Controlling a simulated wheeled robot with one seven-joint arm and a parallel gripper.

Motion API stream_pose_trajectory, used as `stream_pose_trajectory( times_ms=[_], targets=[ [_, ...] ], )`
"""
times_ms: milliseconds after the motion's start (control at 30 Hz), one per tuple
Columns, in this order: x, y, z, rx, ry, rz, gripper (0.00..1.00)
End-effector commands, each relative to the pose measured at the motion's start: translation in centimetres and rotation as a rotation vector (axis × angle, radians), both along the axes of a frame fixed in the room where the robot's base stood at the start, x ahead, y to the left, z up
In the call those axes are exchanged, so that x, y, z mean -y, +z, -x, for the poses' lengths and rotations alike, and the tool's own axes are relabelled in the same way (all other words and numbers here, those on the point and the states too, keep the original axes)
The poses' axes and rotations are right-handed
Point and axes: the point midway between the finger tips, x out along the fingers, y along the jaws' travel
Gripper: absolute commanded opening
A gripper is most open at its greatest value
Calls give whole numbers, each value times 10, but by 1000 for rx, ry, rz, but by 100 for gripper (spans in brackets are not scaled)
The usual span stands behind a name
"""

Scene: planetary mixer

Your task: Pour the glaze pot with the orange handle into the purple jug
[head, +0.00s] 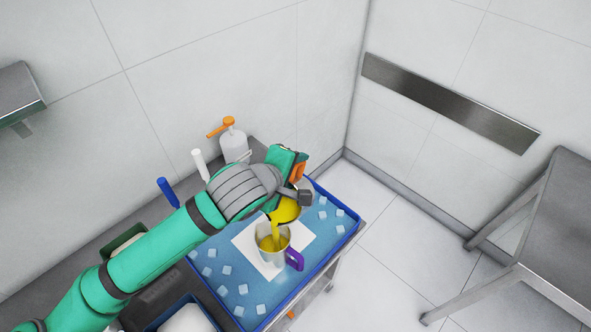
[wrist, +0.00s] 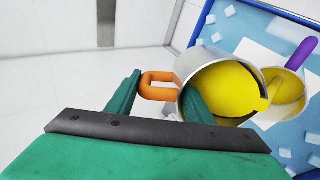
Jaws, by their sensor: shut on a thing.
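My gripper (wrist: 155,97) is shut on the orange handle (wrist: 158,77) of the glaze pot (wrist: 190,63). The pot is tilted, and yellow glaze (wrist: 228,90) fills its mouth. In the head view the glaze pot's mouth (head: 286,209) is above the jug, and a yellow stream (head: 275,232) runs down into it. The jug with the purple handle (head: 294,259) stands upright on a white square (head: 246,243). Yellow glaze is inside the jug (wrist: 289,90). My arm and gripper hide part of the pot in the head view.
The blue tray (head: 228,259) holds several small pale cubes. Behind my arm stand a white bottle with an orange pump (head: 233,143), a white-handled item (head: 200,163) and a blue-handled item (head: 167,191). A metal bench (head: 545,225) stands at the right, with clear floor between.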

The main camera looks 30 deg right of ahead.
Motion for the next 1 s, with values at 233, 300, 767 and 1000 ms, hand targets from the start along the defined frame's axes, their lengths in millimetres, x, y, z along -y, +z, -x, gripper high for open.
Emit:
stream_pose_trajectory(
  times_ms=[233, 300, 767, 1000],
  targets=[
    [0, 1, 1, 6, -1, 7, 0],
    [-2, 1, 2, 16, 0, 23, 0],
    [-7, 4, 8, 75, -3, 97, 0],
    [-10, 4, 9, 85, 1, 116, 0]
  ],
)
